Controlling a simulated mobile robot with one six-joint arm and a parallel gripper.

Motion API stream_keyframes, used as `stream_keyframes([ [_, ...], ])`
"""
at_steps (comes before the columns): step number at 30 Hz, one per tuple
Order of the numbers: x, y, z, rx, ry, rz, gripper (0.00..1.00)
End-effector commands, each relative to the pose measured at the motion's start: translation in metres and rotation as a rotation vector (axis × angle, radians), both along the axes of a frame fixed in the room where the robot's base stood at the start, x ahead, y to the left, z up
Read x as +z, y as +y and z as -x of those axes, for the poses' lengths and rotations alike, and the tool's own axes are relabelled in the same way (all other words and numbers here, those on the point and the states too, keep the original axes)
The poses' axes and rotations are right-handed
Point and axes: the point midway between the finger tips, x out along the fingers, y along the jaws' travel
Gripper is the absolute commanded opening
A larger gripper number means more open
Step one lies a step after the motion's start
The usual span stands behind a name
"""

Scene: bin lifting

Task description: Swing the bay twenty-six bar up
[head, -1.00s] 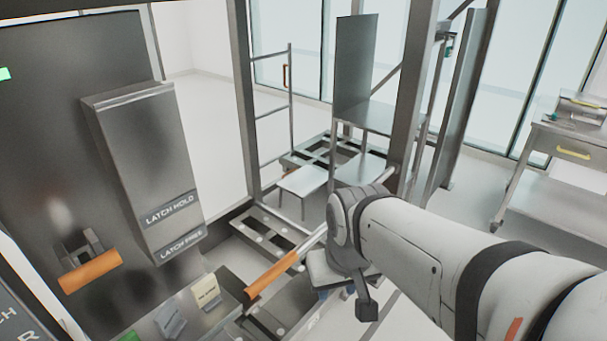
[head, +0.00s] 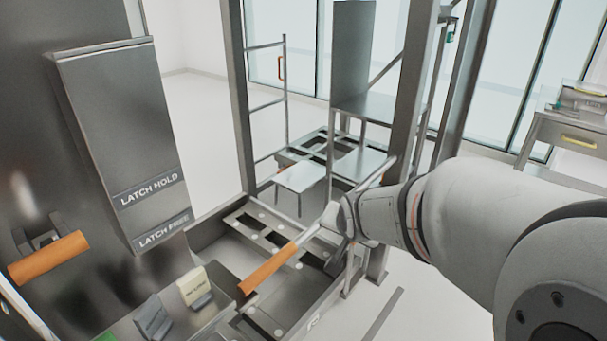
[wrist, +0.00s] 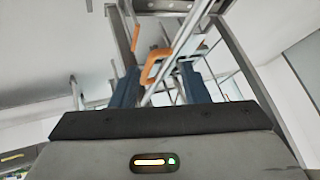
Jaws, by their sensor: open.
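A slanted metal bar with an orange grip (head: 268,269) runs up from the low frame towards my arm in the head view. My gripper's jaws are hard to make out there, where my arm's end meets the bar's upper part. In the wrist view my gripper (wrist: 160,86) shows two blue fingers spread apart with nothing held between them. An orange loop handle (wrist: 150,70) and a metal bar show beyond the fingers, apart from them. No bay number is readable, so I cannot tell which bar is bay twenty-six.
A dark panel at left carries a box lettered LATCH HOLD and LATCH FREE (head: 120,140) and an orange handle (head: 48,257). A gate with an orange handle (head: 281,68) stands behind the frame post (head: 408,100). A drawer table (head: 565,135) stands at right.

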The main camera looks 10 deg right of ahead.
Motion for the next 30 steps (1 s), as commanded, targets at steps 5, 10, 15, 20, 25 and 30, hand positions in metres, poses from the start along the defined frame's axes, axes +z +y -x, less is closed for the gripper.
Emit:
stream_keyframes([
  [5, -0.066, -0.041, -0.066, -0.245, -0.316, -0.195, 0.41],
  [10, -0.104, -0.073, -0.107, -0.388, -0.614, -0.46, 0.41],
  [15, -0.128, -0.094, -0.125, -0.442, -0.833, -0.719, 0.41],
  [20, -0.143, -0.108, -0.128, -0.45, -0.963, -0.914, 0.41],
  [25, -0.15, -0.115, -0.128, -0.442, -1.034, -1.04, 0.41],
  [30, -0.146, -0.117, -0.14, -0.434, -1.051, -1.069, 0.41],
])
